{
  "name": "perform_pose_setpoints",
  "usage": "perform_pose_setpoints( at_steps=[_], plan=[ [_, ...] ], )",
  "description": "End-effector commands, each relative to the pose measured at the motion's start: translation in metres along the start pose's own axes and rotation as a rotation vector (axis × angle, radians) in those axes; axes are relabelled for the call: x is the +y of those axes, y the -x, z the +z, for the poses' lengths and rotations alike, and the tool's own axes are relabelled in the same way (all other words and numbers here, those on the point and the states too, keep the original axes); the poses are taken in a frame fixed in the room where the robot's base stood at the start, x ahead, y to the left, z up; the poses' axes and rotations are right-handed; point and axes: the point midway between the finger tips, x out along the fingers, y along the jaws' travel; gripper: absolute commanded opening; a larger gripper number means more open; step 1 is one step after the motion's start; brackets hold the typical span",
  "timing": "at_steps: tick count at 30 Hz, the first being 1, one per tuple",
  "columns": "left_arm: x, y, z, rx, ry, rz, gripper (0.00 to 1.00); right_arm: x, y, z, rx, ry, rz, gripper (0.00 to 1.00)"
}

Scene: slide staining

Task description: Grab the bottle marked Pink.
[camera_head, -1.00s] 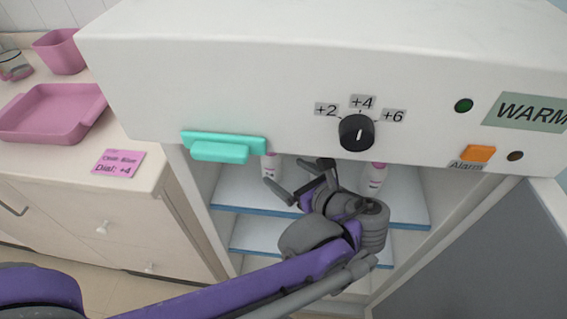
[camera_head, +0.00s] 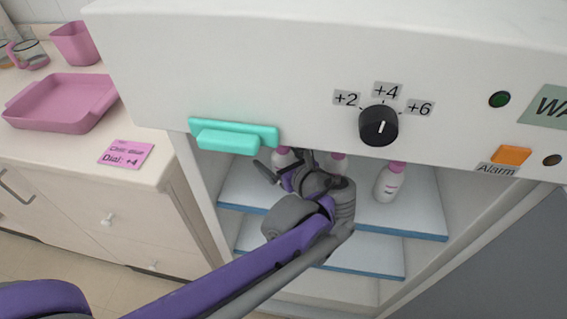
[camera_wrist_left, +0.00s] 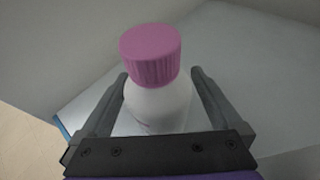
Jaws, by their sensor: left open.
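Several white bottles with pink caps stand on the upper shelf of the open cabinet. In the head view one bottle (camera_head: 283,156) is at the left, one (camera_head: 337,158) is partly hidden behind my wrist, and one (camera_head: 389,183) stands at the right. No label is readable, so I cannot tell which is marked Pink. My left gripper (camera_head: 279,172) is inside the cabinet at the left bottle. In the left wrist view its open fingers (camera_wrist_left: 158,78) stand on either side of an upright bottle (camera_wrist_left: 158,108); contact is unclear. My right gripper is out of view.
The cabinet's white front panel overhangs the shelf, with a teal handle (camera_head: 234,136) and a black dial (camera_head: 379,126). A blue-edged shelf (camera_head: 415,223) has free room at the right. A pink tray (camera_head: 62,103) and a pink note (camera_head: 126,154) are on the left counter.

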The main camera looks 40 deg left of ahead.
Motion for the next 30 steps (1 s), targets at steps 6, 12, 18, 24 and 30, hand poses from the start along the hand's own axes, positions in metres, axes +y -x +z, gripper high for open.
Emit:
perform_pose_setpoints(
  at_steps=[6, 12, 18, 24, 30],
  plan=[
    [0.0001, 0.0004, 0.0001, 0.0, 0.0, 0.0, 0.72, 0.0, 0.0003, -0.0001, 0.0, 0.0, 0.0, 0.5],
    [0.0002, 0.0005, 0.0, 0.0, 0.0, 0.0, 0.36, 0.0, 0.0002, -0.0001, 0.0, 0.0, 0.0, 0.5],
    [0.0002, 0.0005, 0.0, 0.0, 0.0, 0.0, 0.0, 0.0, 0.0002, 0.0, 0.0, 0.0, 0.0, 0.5],
    [0.0003, 0.0005, 0.0002, 0.0, 0.0, 0.0, 0.0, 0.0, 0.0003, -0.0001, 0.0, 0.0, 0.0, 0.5],
    [0.0003, 0.0035, 0.0072, 0.0, 0.0, 0.0, 0.0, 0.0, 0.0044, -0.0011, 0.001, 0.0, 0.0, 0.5]
  ],
)
